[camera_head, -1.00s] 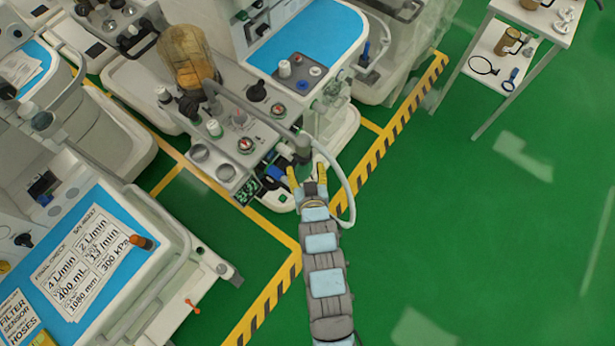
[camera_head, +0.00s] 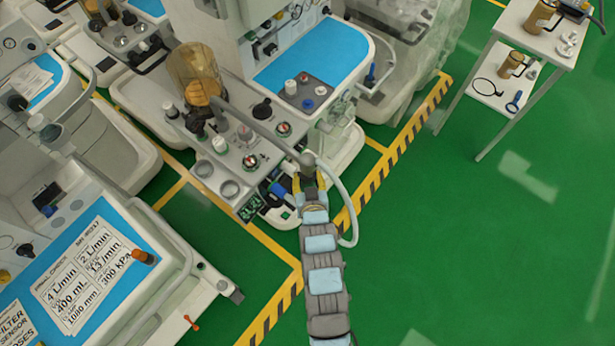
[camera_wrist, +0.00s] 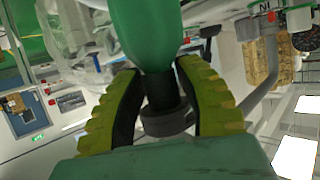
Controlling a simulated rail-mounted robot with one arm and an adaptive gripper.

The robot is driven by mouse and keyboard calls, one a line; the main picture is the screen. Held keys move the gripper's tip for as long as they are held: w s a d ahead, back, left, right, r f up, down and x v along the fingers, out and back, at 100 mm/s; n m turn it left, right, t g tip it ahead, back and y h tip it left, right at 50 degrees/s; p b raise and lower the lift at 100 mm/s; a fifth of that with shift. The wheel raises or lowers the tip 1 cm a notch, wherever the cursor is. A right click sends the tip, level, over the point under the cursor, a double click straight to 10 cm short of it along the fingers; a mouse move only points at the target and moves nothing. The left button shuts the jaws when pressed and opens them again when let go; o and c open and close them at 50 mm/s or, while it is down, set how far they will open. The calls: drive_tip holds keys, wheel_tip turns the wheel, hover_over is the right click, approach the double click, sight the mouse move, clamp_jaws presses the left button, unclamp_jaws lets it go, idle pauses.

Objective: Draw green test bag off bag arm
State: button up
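The green test bag (camera_wrist: 155,25) fills the top middle of the wrist view. Its black neck (camera_wrist: 163,92) meets the grey ring at the end of the bag arm (camera_wrist: 165,122). My gripper's yellow-green fingers (camera_wrist: 160,85) lie close on both sides of the bag's neck end and appear shut on it. In the head view my gripper (camera_head: 309,184) is at the end of the grey bag arm (camera_head: 262,130), just below its end knob (camera_head: 307,158). The bag is hidden there behind the gripper.
The bag arm belongs to an anaesthesia cart with a blue worktop (camera_head: 310,50) and an amber bellows (camera_head: 195,70). A pale hose (camera_head: 345,190) loops right beside my gripper. Another cart (camera_head: 90,255) stands at lower left. Green floor is open to the right, before a white trolley (camera_head: 530,50).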

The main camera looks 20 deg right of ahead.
clamp_jaws()
drive_tip(key=shift+r, duration=0.1)
idle(0.3)
drive_tip(key=shift+s, duration=0.1)
drive_tip(key=s+d+p, duration=0.2)
drive_tip(key=s+d, duration=0.1)
drive_tip(key=s, duration=0.3)
drive_tip(key=shift+s+d+p, duration=0.25)
drive_tip(key=shift+p, duration=0.1)
idle(1.5)
